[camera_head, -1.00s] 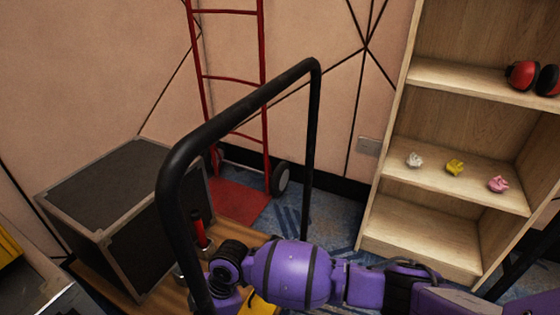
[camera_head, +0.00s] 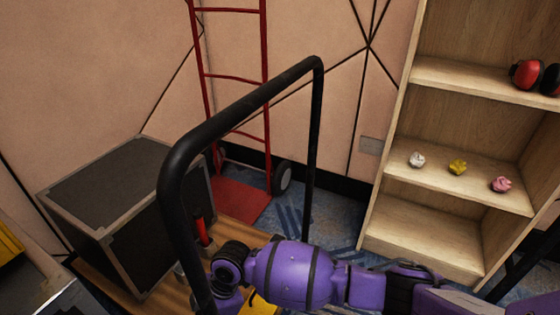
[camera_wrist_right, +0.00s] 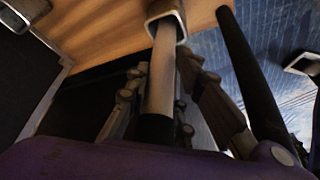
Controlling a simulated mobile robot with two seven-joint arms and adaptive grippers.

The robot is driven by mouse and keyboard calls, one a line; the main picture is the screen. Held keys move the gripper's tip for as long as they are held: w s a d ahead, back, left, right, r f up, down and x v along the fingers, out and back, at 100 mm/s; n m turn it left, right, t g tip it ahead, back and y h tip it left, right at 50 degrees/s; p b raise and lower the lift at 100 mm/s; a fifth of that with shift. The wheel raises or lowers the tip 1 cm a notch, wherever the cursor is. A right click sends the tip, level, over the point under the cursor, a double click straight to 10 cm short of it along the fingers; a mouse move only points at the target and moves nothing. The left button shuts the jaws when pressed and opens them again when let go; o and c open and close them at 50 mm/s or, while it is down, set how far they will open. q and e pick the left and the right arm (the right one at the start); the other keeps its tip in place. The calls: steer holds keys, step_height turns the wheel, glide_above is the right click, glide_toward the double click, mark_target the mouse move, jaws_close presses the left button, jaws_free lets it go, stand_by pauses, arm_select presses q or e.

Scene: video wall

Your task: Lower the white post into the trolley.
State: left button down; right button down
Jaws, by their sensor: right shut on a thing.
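The white post (camera_wrist_right: 160,85) shows in the right wrist view as a pale shaft with a dark lower part, between the fingers of my right gripper (camera_wrist_right: 167,75), which is shut on it. Its far end lines up with a square metal socket (camera_wrist_right: 151,14) at the edge of a wooden deck. I cannot tell whether the tip is inside the socket or above it. In the head view the trolley shows as a wooden deck (camera_head: 152,298) with a tall black handle (camera_head: 240,112). My purple right arm hides the post there. My left gripper is out of view.
A black case (camera_head: 125,190) stands on the deck, beside a red-handled item (camera_head: 201,229). A red hand truck (camera_head: 236,135) leans at the wall. A wooden shelf (camera_head: 425,240) with small colored items and ear defenders (camera_head: 525,74) stands at the right.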

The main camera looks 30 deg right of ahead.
mark_target(199, 313)
steer(key=shift+w+a, duration=0.1)
steer(key=shift+w, duration=0.1)
steer(key=c, duration=1.4)
jaws_free()
steer(key=shift+c, duration=0.2)
steer(key=o, duration=0.5)
steer(key=shift+r, duration=0.1)
steer(key=shift+r+p, duration=3)
steer(key=shift+r, duration=1)
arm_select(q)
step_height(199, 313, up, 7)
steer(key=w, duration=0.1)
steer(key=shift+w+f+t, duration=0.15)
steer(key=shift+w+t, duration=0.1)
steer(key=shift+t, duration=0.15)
arm_select(e)
steer(key=shift+f, duration=0.1)
